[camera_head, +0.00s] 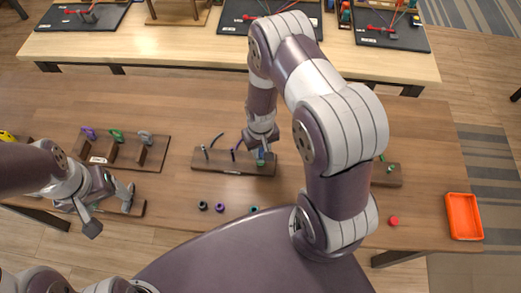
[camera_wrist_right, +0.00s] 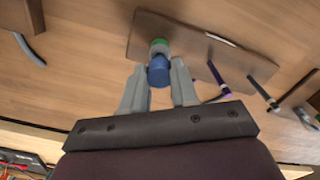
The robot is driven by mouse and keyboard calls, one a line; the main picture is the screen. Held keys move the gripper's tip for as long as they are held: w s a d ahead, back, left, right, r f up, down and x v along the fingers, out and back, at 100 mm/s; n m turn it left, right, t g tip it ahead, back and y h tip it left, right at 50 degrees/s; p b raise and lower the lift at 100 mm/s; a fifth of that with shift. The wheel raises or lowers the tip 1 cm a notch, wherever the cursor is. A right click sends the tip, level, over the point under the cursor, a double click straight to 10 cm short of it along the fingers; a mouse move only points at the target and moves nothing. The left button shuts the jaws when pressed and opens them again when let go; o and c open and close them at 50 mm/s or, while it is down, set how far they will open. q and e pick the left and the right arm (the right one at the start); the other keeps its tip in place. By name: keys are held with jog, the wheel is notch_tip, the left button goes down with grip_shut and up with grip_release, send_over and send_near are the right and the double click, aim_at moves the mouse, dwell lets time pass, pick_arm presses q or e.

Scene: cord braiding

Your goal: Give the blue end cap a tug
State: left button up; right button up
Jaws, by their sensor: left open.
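The blue end cap (camera_wrist_right: 159,72) sits below a green piece (camera_wrist_right: 159,47) at one end of a brown wooden board (camera_wrist_right: 188,40) in the right wrist view. My right gripper (camera_wrist_right: 159,82) has one finger on each side of the cap, and both fingers appear to touch it. In the head view the right gripper (camera_head: 262,148) is at the right end of the board (camera_head: 208,162), partly covering the cap. My left gripper (camera_head: 112,208) is open and empty over the table's left part, away from this board.
A rack with coloured clips (camera_head: 118,150) stands at the left. Several small caps (camera_head: 203,206) lie at the front of the table. A small board (camera_head: 388,175), a red cap (camera_head: 393,221) and an orange tray (camera_head: 463,216) are at the right. Another table (camera_head: 200,48) stands behind.

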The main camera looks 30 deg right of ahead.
jog(key=shift+s+f, duration=0.1)
dwell(0.7)
jog(key=o, duration=0.8)
jog(key=shift+o, duration=0.7)
jog(key=o, duration=0.3)
notch_tip(320, 180, up, 6)
jog(key=p, duration=0.5)
